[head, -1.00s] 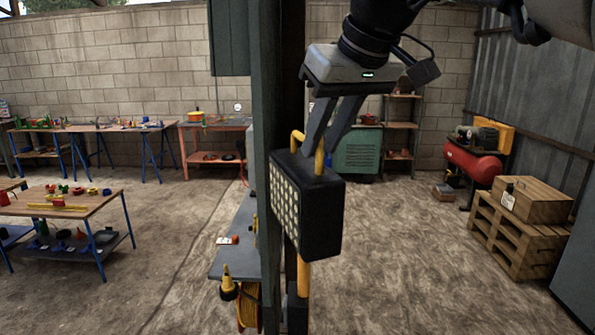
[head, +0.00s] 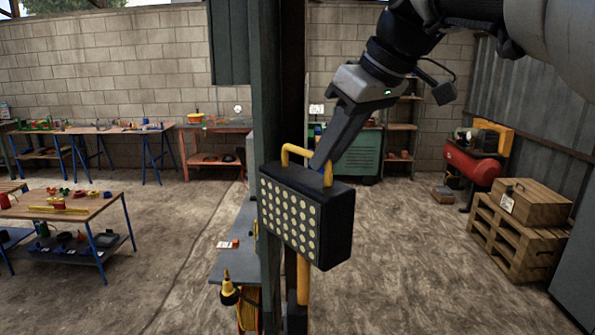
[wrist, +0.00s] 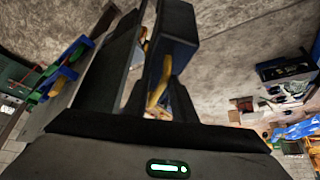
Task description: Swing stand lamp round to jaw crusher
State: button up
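The stand lamp (head: 305,218) is a black box head with a grid of pale round lights, on a yellow post (head: 303,277). Its lit-side face points towards the head camera and to the left. A yellow handle (head: 296,148) rises from its top. My gripper (head: 319,166) reaches down at a slant from the upper right, its fingers at the right leg of this handle. In the wrist view the yellow handle (wrist: 156,93) shows between the two dark fingers, which look closed on it. I cannot tell any machine here for certain as the jaw crusher.
A dark green upright (head: 265,100) stands close behind the lamp, with a grey shelf (head: 232,262) beside it. Wooden crates on a pallet (head: 515,235) and a red tank (head: 472,168) stand at right. A workbench (head: 80,206) is at left. Open floor lies between.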

jog(key=shift+w+d+r+n+p, duration=0.1)
jog(key=shift+w+d+n+p, duration=0.1)
jog(key=shift+n+p, duration=0.15)
jog(key=shift+w+d+n+g+y+p, duration=0.2)
jog(key=shift+n+g+y+p, duration=0.15)
jog(key=shift+n, duration=0.2)
dwell(0.3)
notch_tip(320, 180, up, 7)
jog(key=p, duration=0.6)
dwell(0.5)
jog(key=shift+a, duration=0.1)
